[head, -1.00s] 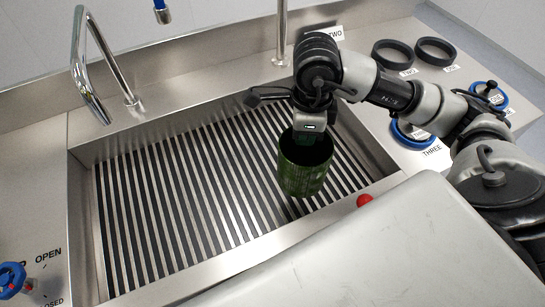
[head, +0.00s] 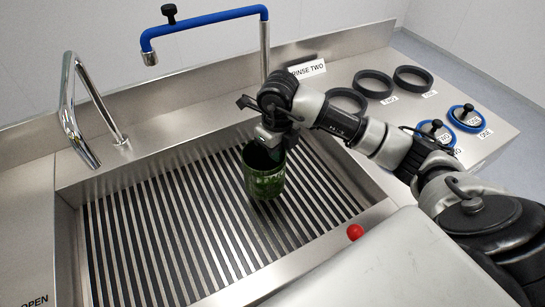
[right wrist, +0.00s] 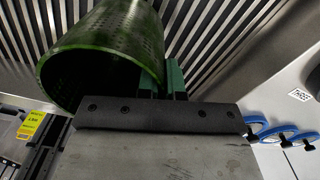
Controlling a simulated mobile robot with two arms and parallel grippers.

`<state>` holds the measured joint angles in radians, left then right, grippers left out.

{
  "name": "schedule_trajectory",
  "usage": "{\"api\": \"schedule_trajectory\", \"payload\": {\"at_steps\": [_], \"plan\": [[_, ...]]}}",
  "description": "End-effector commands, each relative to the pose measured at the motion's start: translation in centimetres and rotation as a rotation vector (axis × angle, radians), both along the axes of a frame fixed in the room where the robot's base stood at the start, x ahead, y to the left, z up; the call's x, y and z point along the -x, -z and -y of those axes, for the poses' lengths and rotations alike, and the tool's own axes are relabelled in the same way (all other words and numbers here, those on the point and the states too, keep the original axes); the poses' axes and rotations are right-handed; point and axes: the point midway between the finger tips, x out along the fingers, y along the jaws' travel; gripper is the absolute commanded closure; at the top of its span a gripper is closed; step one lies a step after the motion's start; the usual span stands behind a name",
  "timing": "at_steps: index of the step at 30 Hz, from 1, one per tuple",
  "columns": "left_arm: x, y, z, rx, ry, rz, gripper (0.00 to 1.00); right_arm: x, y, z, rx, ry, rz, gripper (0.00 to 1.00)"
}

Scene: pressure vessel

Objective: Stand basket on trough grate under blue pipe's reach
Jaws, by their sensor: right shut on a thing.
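The basket (head: 264,178) is a green, perforated, open-topped cylinder, upright over the back right part of the trough grate (head: 180,235). I cannot tell whether its base touches the bars. My right gripper (head: 271,142) is shut on its rim; in the right wrist view the green fingers (right wrist: 162,82) pinch the wall of the basket (right wrist: 100,55). The blue pipe (head: 205,18) rises behind the trough and bends left over the back ledge. Its outlet (head: 150,58) hangs to the left of the basket. My left gripper is not in view.
A bare steel faucet (head: 75,110) stands at the trough's back left. A red ball-like knob (head: 355,231) is at the front right rim. Black rings (head: 373,84) and blue-rimmed valves (head: 467,118) sit on the right counter. The grate's left and front are clear.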

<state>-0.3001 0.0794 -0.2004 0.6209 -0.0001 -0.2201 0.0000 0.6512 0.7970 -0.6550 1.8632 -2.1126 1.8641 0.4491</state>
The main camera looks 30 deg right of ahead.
Motion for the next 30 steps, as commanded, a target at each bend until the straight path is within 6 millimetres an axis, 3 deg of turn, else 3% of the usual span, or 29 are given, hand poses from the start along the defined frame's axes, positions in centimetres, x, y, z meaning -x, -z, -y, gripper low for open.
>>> {"api": "schedule_trajectory", "payload": {"at_steps": [5,16,27,30], "plan": [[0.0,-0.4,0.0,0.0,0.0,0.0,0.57,-1.9,0.9,0.0,-0.003,0.0,0.002,1.0],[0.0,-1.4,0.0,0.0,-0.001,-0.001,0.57,-1.9,4.8,0.0,-0.002,0.0,0.0,1.0],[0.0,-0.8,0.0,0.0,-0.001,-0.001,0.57,-2.0,5.6,0.0,-0.001,-0.001,0.003,1.0],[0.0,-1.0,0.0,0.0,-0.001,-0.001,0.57,-1.9,5.4,0.0,0.0,-0.001,0.001,0.8]]}}
